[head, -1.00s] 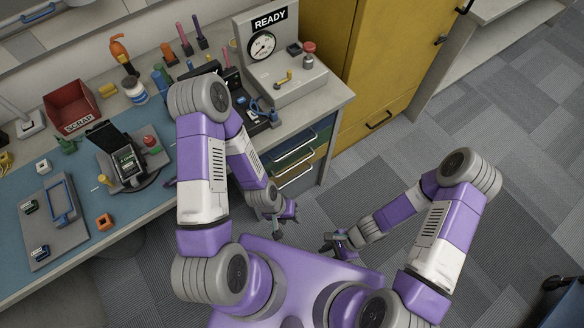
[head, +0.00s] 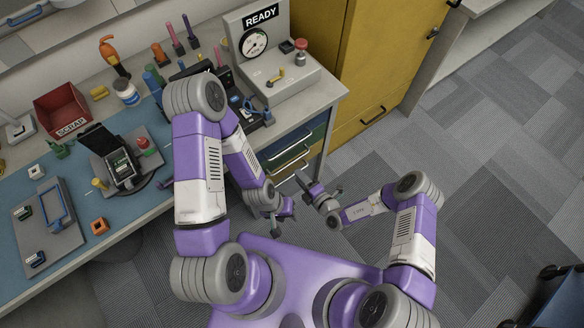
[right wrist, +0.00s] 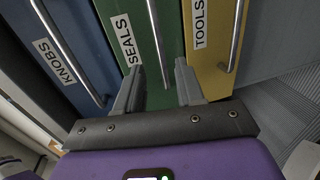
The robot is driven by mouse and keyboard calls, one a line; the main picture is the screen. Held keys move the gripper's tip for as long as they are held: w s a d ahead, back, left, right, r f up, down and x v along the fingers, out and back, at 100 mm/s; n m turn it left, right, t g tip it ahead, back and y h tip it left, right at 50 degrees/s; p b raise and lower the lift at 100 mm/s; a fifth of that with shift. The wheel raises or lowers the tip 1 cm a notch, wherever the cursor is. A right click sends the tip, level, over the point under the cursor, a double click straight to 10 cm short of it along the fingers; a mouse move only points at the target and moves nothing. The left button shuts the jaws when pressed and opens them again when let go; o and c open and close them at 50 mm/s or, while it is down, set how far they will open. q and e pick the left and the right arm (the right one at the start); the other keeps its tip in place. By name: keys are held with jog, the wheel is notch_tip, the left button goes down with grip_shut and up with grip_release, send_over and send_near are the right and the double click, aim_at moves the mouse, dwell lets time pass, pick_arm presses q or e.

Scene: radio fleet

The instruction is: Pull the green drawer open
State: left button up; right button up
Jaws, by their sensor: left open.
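The green drawer (right wrist: 172,40), labelled SEALS, is in the right wrist view between a blue and a yellow drawer. It looks closed, and its long metal handle (right wrist: 157,45) runs toward the gap between my right fingers. My right gripper (right wrist: 158,88) is open and empty, with one finger on each side of the handle's line. I cannot tell whether the fingers reach around it. In the head view my right gripper (head: 318,186) is just in front of the drawer stack. My left gripper (head: 284,216) is open, lower and to its left.
The blue KNOBS drawer (right wrist: 55,35) and the yellow TOOLS drawer (right wrist: 210,60) flank the green one, with their own handles. The workbench (head: 185,215) carries several tools and a red scrap bin (head: 62,108). A yellow cabinet (head: 375,60) stands right of the bench.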

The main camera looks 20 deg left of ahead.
jog(key=b+x, duration=0.2)
jog(key=x, duration=0.4)
jog(key=shift+a, duration=0.4)
jog(key=shift+w, duration=0.15)
grip_shut()
